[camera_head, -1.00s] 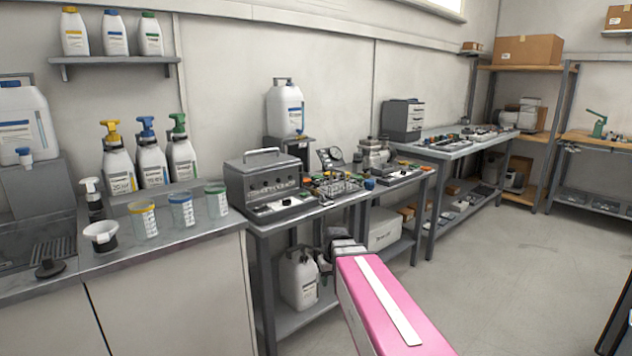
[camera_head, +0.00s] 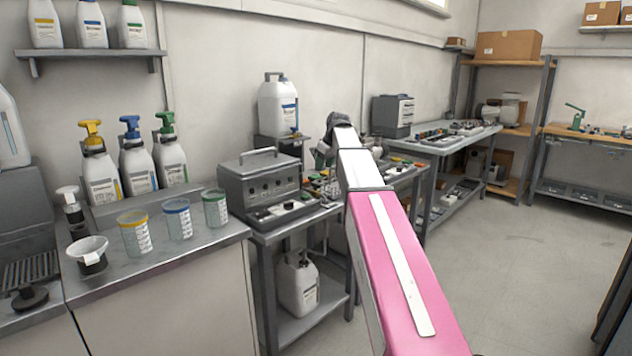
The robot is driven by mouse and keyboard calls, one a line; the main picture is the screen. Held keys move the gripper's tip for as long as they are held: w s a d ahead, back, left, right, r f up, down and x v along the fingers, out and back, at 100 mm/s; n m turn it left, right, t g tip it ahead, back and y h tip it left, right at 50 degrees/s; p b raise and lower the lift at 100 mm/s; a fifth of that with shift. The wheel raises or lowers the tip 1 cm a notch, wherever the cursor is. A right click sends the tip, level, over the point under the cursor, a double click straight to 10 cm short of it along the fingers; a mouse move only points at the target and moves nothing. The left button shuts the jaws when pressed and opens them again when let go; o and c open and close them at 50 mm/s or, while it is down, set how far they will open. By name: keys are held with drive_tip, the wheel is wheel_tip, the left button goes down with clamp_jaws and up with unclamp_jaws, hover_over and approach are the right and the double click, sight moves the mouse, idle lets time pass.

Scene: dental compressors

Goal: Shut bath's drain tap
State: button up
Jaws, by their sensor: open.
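A grey metal box with a lid handle, which looks like the bath (camera_head: 259,180), stands on the bench left of my arm. My gripper (camera_head: 324,157) is open, small and partly hidden behind my wrist, just right of the bath and above the bench. I see no contact with the bath, though the exact gap is unclear.
A white canister (camera_head: 279,103) with a small tap stands on a raised stand behind the bath. Measuring cups (camera_head: 178,219) and pump bottles (camera_head: 137,165) fill the left counter. A white jug (camera_head: 298,284) sits on the shelf below. Floor at right is clear.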

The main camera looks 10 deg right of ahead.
sight(317, 184)
drive_tip(key=x, duration=0.6)
drive_tip(key=w+x, duration=0.1)
drive_tip(key=x, duration=0.3)
drive_tip(key=shift+r, duration=0.25)
drive_tip(key=shift+s, duration=0.1)
clamp_jaws()
